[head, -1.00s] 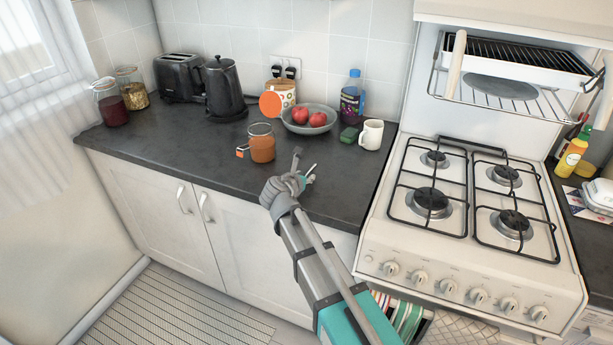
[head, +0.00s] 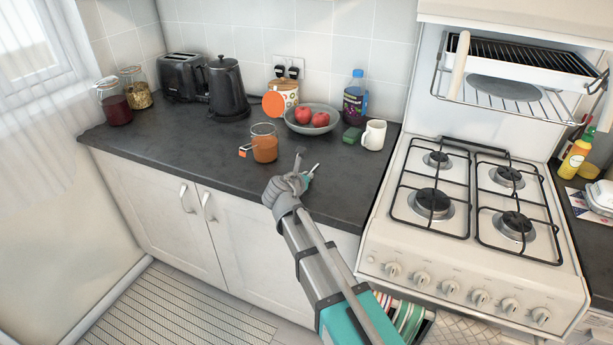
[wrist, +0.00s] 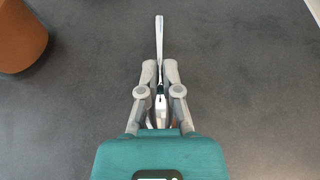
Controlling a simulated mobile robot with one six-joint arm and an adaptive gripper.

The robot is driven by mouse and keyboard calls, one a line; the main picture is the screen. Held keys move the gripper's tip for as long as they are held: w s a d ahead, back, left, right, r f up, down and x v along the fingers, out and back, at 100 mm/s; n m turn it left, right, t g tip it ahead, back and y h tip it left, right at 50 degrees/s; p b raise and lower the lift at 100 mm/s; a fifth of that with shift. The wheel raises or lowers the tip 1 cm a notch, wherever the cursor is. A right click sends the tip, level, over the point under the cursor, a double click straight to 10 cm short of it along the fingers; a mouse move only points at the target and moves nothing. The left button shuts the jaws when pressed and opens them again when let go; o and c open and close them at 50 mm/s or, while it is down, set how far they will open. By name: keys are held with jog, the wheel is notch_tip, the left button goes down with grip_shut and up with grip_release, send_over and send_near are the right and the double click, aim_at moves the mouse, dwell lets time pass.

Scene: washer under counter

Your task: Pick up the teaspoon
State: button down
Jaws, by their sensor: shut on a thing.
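The teaspoon (wrist: 159,38) shows in the wrist view as a thin, pale, shiny strip that runs from between my fingertips towards the top of the picture. My gripper (wrist: 160,68) is shut on it, one grey finger on each side. The part of the teaspoon between and behind the fingers is partly hidden. In the head view my gripper (head: 307,171) is over the front part of the dark counter, right of a glass of brown tea (head: 265,148). The teaspoon is too small to make out clearly there. I cannot tell whether it touches the counter.
A kettle (head: 227,89) stands further left. The gas stove (head: 473,205) is at right.

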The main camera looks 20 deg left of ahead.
jog(key=shift+r+p, duration=1.45)
jog(key=shift+r, duration=0.1)
jog(key=d+r+p+v, duration=0.1)
jog(key=p+v, duration=0.4)
jog(key=v, duration=0.3)
jog(key=w+d+r+p+v, duration=0.1)
jog(key=p+v, duration=0.3)
jog(key=v, duration=0.4)
jog(key=shift+r+p, duration=0.4)
jog(key=shift+r, duration=0.35)
